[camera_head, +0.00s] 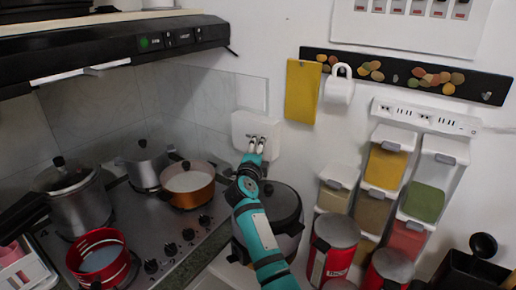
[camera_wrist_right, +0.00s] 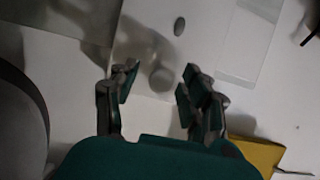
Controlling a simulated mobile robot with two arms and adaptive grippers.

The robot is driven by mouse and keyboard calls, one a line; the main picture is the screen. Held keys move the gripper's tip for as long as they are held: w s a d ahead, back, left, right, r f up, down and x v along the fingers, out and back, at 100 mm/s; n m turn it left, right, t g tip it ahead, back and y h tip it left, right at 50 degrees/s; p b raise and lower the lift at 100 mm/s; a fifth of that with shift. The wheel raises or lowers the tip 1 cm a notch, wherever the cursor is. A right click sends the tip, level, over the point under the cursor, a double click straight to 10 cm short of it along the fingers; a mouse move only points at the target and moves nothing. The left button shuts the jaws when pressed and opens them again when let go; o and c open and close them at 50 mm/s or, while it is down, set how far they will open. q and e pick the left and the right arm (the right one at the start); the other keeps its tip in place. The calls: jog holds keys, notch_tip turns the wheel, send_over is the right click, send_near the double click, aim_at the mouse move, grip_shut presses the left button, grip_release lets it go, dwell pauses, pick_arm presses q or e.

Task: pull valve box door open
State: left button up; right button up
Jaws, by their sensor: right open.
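The valve box (camera_head: 254,126) is a small white box on the wall in the head view, left of the yellow board. Its front looks closed, though my gripper covers part of it. My right gripper (camera_head: 257,143) is in front of its lower part. In the right wrist view, the fingers (camera_wrist_right: 160,78) are spread with nothing between them, facing a white surface, likely the box front (camera_wrist_right: 205,45). A small grey oval shows beyond the fingertips. I cannot tell whether the fingers touch the door. My left gripper is not in view.
A dark cooker (camera_head: 283,204) stands below the box beside my right arm. Left is a stove with several pots, including an orange one (camera_head: 188,186). Right are the yellow board (camera_head: 302,90), spice dispensers (camera_head: 387,165) and red cans (camera_head: 331,245). Wall around the box is mostly clear.

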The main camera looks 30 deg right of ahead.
jog(key=shift+s+r, duration=0.15)
jog(key=shift+s, duration=0.1)
jog(key=shift+c, duration=1.6)
jog(key=shift+w, duration=0.1)
grip_shut()
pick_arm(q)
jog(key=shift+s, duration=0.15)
